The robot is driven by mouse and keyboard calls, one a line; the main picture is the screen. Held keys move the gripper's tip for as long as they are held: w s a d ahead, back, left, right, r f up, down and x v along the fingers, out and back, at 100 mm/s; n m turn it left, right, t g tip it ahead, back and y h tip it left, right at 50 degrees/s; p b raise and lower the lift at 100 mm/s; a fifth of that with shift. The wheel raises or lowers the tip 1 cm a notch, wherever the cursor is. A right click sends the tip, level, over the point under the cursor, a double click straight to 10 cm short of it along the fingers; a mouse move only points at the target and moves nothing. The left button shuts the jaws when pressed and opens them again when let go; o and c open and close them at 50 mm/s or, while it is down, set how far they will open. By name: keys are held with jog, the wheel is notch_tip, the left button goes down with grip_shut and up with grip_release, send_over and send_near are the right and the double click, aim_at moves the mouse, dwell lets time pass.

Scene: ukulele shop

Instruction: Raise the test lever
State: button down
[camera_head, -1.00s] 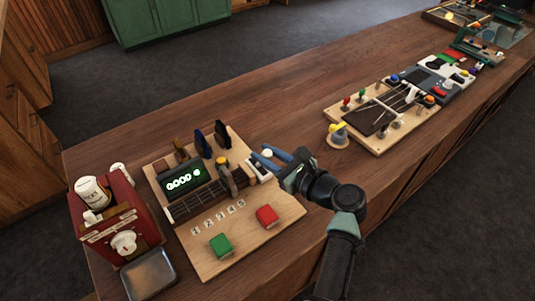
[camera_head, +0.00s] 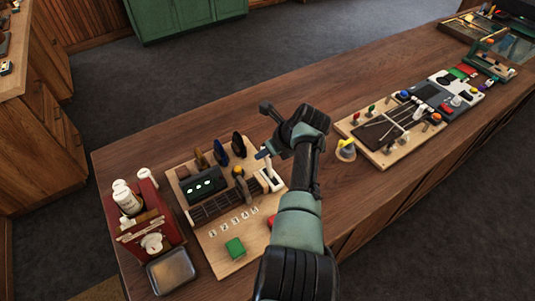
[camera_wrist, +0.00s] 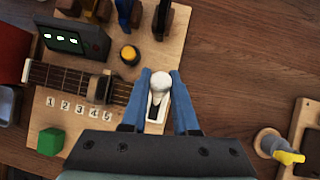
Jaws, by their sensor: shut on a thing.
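The test lever has a white rounded knob (camera_wrist: 159,82) on a pale slotted plate, at the right edge of the wooden test board (camera_wrist: 180,35). In the wrist view my gripper (camera_wrist: 159,78) has its two blue fingers on either side of the knob, shut on it. In the head view my gripper (camera_head: 264,153) is at the upper end of the lever plate (camera_head: 271,182), and the knob is hard to make out there. The board's dark display (camera_head: 202,186) shows small lit marks; it also appears in the wrist view (camera_wrist: 72,38).
A yellow knob (camera_wrist: 129,54) and guitar neck (camera_wrist: 65,80) lie left of the lever. A green block (camera_head: 235,248) is at the board's front. A red box with bottles (camera_head: 145,225) stands left. A yellow-topped peg (camera_head: 346,149) stands right, beyond bare wood.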

jog(key=shift+w+a+f+b, duration=0.1)
jog(key=shift+w+a+b, duration=0.1)
jog(key=shift+b, duration=0.1)
jog(key=shift+g+h, duration=0.3)
jog(key=c, duration=0.7)
grip_release()
jog(key=v, duration=1.3)
jog(key=shift+w, duration=0.1)
